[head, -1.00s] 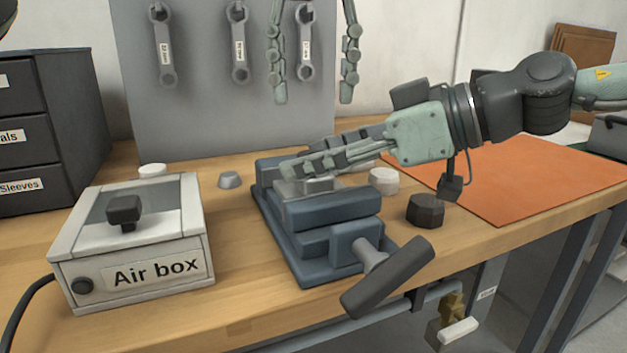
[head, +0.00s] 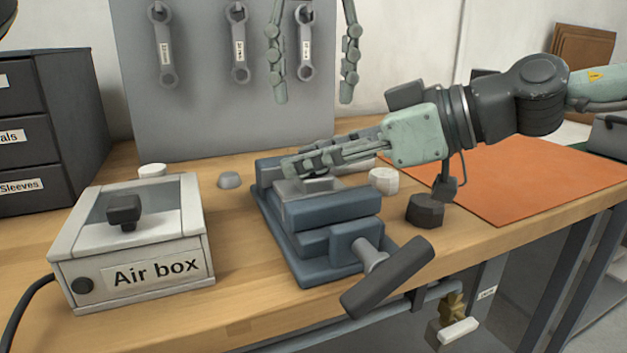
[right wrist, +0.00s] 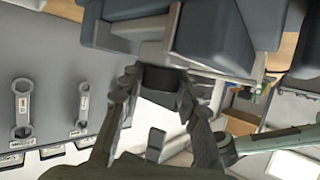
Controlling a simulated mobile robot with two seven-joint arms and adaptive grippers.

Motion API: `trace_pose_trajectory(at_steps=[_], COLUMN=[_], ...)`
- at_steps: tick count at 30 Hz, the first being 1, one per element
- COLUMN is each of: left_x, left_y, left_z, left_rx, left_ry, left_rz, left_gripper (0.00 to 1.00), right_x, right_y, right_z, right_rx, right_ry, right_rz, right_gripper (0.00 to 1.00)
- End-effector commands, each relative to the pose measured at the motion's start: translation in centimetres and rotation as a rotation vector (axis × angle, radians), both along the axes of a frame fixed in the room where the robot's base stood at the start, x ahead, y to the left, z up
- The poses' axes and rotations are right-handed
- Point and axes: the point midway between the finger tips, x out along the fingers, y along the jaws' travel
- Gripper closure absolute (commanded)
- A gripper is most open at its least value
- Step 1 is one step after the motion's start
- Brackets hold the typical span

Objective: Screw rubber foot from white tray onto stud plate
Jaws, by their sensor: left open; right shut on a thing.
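The blue-grey vise (head: 330,210) stands on the bench and holds a light grey metal piece (head: 318,185), probably the stud plate, in its jaws. My right gripper (head: 290,166) reaches in from the right over the vise. In the right wrist view its fingers (right wrist: 158,85) are shut on a short black round part, the rubber foot (right wrist: 160,77), close against the grey piece. I cannot tell whether they touch; the stud is hidden. My left gripper (head: 312,92) hangs open and empty before the grey tool panel. I cannot identify the white tray.
The air box (head: 140,245) stands left of the vise. A grey cap (head: 229,180), white knobs (head: 383,181) and a black knob (head: 425,211) stand around the vise. The vise handle (head: 388,277) juts past the front edge. An orange mat (head: 530,178) lies clear at right.

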Motion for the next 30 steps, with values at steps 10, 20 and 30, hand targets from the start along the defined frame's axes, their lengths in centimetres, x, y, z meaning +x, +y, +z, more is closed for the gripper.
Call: trace_pose_trajectory(at_steps=[10,20,30], left_x=[-0.03,-0.04,-0.03], left_y=[-0.01,-0.04,-0.02], left_z=[0.00,0.00,0.01], left_rx=[0.002,0.002,0.000], left_ry=[0.000,-0.002,-0.003], left_rz=[0.321,1.186,2.089], left_gripper=[0.50,0.50,0.50], right_x=[-0.04,-0.05,-0.05], right_y=[0.01,0.01,0.01], right_z=[-0.01,-0.02,-0.03], right_rx=[0.000,-0.001,-0.001], right_ry=[0.000,0.001,0.001], right_rz=[0.001,0.001,0.001], right_gripper=[1.00,1.00,1.00])
